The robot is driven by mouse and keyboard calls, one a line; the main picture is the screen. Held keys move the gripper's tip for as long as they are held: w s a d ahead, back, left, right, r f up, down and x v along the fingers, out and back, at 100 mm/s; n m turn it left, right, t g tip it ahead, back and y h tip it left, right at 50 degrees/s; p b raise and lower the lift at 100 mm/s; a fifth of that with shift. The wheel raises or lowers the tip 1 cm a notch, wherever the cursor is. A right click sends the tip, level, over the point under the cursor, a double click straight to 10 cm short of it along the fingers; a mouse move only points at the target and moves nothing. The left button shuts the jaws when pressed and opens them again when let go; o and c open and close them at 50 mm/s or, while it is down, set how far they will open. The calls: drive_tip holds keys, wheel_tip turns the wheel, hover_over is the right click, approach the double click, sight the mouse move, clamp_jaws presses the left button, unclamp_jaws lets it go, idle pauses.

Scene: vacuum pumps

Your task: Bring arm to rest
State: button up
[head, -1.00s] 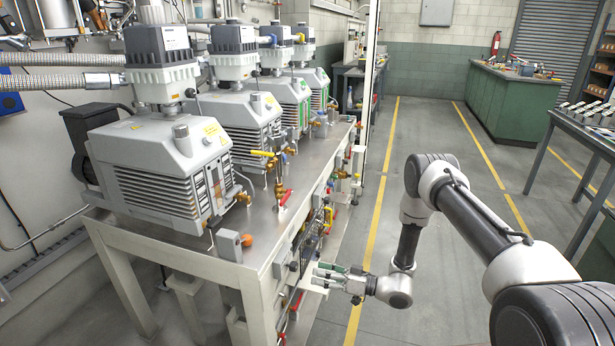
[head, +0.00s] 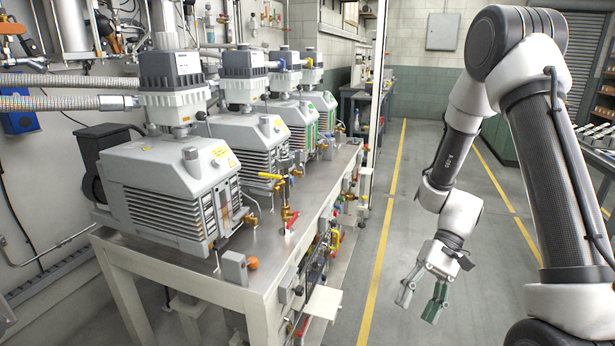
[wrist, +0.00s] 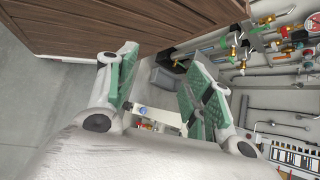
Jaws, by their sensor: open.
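My gripper (head: 421,302) hangs below my bent arm, to the right of the pump bench in the head view. Its fingers point down and are spread apart, with nothing between them. It is clear of the bench, over the grey floor. In the wrist view my gripper (wrist: 160,95) shows two green-padded fingers held apart and empty. My upper arm rises at the right of the head view and folds over at the top.
A steel-topped bench (head: 180,262) carries several vacuum pumps (head: 170,180). Valves and fittings line its right side, with a small white shelf (head: 324,301) jutting out. Grey floor with yellow lines (head: 384,240) lies open to the right. A metal cabinet (head: 442,32) hangs on the back wall.

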drive_tip(key=s+d+r+t+h, duration=0.2)
drive_tip(key=d+r+t, duration=0.1)
drive_tip(key=r, duration=0.5)
drive_tip(key=s+d+r+t+h, duration=0.2)
drive_tip(key=s+d+r+t, duration=0.1)
drive_tip(key=r, duration=0.6)
drive_tip(key=s+d+r+n+t+h, duration=0.1)
drive_tip(key=s+d+r+t+h, duration=0.1)
drive_tip(key=d+r+t, duration=0.3)
wheel_tip(320, 180, up, 4)
drive_tip(key=shift+s+d+r+h, duration=0.15)
drive_tip(key=shift+s+d+h, duration=0.15)
drive_tip(key=shift+s+d, duration=0.3)
